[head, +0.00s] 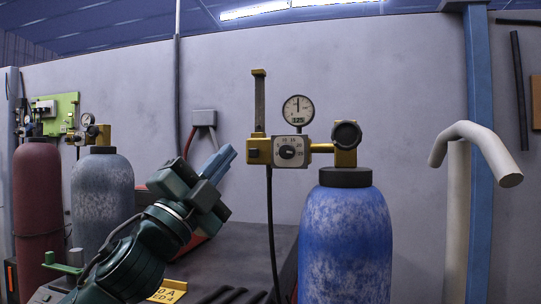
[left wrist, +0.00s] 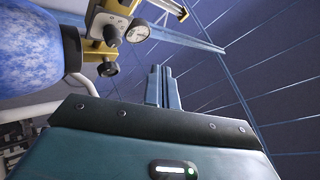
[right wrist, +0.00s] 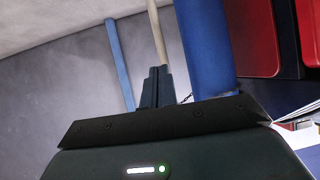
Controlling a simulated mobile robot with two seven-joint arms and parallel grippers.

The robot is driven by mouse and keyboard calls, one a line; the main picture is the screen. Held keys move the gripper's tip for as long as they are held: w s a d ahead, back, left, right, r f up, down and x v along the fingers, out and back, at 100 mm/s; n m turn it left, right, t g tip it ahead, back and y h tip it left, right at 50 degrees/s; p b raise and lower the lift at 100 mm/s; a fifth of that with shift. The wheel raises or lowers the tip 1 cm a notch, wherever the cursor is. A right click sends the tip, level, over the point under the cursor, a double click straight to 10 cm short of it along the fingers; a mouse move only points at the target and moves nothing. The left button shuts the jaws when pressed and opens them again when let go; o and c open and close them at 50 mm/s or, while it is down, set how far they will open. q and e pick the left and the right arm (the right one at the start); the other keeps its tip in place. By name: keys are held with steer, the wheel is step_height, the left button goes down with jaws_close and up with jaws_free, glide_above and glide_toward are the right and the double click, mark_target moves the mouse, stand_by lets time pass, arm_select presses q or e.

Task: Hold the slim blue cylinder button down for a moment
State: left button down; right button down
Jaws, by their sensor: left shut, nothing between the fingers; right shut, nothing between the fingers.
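A bright blue mottled cylinder (head: 346,240) stands at the right of centre in the head view and fills the upper left of the left wrist view (left wrist: 35,45). On its top sits a brass regulator (head: 259,150) with a round gauge (head: 298,110), a dial and a dark round knob (head: 346,134). I cannot tell which part is the button. My left gripper (head: 229,154) is shut and empty, left of the regulator and apart from it, pointing up and right; its fingers show in its wrist view (left wrist: 161,70). My right gripper (right wrist: 157,70) is shut and empty, outside the head view.
A duller grey-blue cylinder (head: 102,192) with its own gauge and a dark red cylinder (head: 38,200) stand at left. A dark bench (head: 262,245) lies behind my left arm. A bent cream pipe (head: 456,220) and blue post (head: 480,200) stand at right. A black hose (head: 270,220) hangs beneath the regulator.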

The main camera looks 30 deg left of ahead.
mark_target(254, 153)
arm_select(q)
steer(key=w+a+p, duration=0.1)
steer(key=w+a, duration=0.1)
steer(key=w, duration=0.7)
steer(key=shift+p, duration=0.35)
arm_select(e)
steer(key=shift+s+d+f, duration=0.3)
steer(key=shift+d+f, duration=0.05)
arm_select(q)
steer(key=shift+r, duration=0.1)
arm_select(e)
steer(key=shift+r, duration=0.1)
steer(key=shift+s+g, duration=0.15)
steer(key=shift+g, duration=0.15)
arm_select(q)
steer(key=shift+y, duration=0.3)
arm_select(e)
steer(key=shift+w+a+r, duration=0.1)
steer(key=shift+w, duration=0.1)
stand_by(0.6)
